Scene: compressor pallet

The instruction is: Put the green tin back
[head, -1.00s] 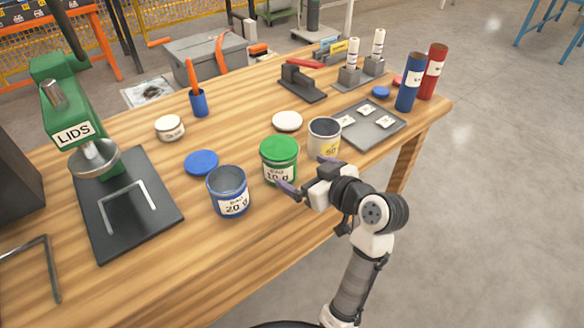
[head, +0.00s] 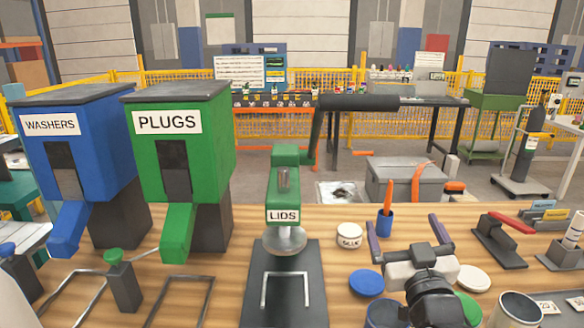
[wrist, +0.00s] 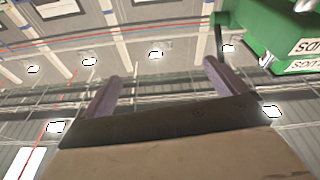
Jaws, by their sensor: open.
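The green tin (head: 468,308) stands on the bench at the lower right of the head view. Only part of its green lid shows, because my gripper and wrist hide the rest. My gripper (head: 406,235) is raised in front of the bench, its two purple-grey fingers spread wide with nothing between them. The fingers also show apart and empty in the wrist view (wrist: 160,88), against the ceiling. The green tin is not in the wrist view.
An open blue tin (head: 378,313) and an open grey-white tin (head: 518,310) flank the green one. A blue lid (head: 366,283), white lid (head: 473,278), glue pot (head: 349,235) and LIDS press (head: 286,205) are near. WASHERS (head: 75,150) and PLUGS (head: 180,150) dispensers stand left.

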